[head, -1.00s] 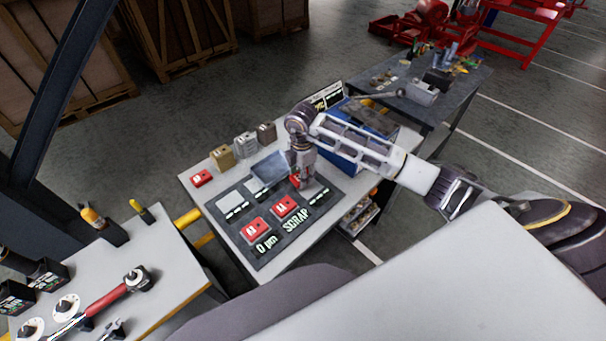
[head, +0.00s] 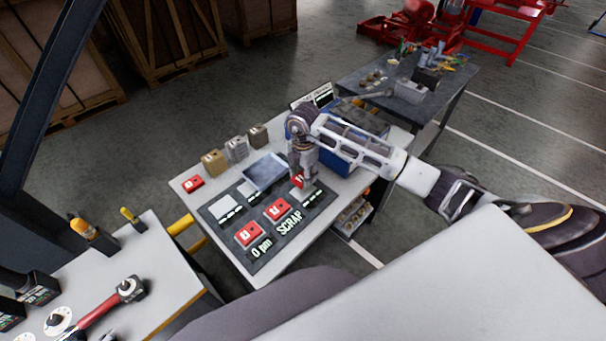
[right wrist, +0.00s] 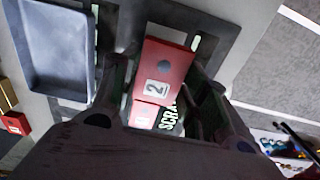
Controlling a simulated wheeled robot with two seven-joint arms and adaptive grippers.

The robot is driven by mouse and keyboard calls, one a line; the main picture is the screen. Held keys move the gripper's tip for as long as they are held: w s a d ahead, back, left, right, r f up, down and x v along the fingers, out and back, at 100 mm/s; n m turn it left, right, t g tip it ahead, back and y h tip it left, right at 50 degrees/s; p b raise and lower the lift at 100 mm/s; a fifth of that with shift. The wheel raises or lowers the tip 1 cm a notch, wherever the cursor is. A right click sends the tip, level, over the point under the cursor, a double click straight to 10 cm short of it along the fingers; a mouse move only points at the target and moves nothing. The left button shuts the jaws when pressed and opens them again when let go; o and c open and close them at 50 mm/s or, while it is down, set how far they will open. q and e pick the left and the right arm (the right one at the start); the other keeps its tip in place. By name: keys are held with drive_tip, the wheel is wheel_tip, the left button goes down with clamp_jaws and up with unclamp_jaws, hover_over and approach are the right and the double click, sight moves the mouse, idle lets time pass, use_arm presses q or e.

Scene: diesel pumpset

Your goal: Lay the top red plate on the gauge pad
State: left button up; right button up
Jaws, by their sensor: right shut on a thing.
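My right gripper (head: 300,178) is shut on a red plate (right wrist: 163,70) marked 2, over the right part of a dark mat (head: 250,264). In the head view the gripper mostly hides this plate; whether it touches the mat is unclear. Two more red plates, a left one (head: 249,233) and a right one (head: 278,209), lie on the mat above the labels 0 µm and SCRAP. A light grey square (head: 224,206) lies on the mat's left part; I cannot tell if it is the gauge pad. My left gripper is not in view.
A blue-grey tray (head: 264,171) lies behind the mat. Another red piece (head: 193,183) and several metal blocks (head: 236,148) stand along the table's back left. A blue bin (head: 345,158) stands beside my right arm. A bench with a red-handled tool (head: 100,305) is at left.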

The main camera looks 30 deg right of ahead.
sight(303, 190)
idle(0.6)
drive_tip(key=shift+f+b, duration=1.45)
drive_tip(key=shift+f, duration=0.8)
drive_tip(key=shift+f+b, duration=0.35)
drive_tip(key=shift+f, duration=0.35)
drive_tip(key=o, duration=1.4)
drive_tip(key=shift+c, duration=0.2)
drive_tip(key=shift+o, duration=0.2)
drive_tip(key=shift+r, duration=6)
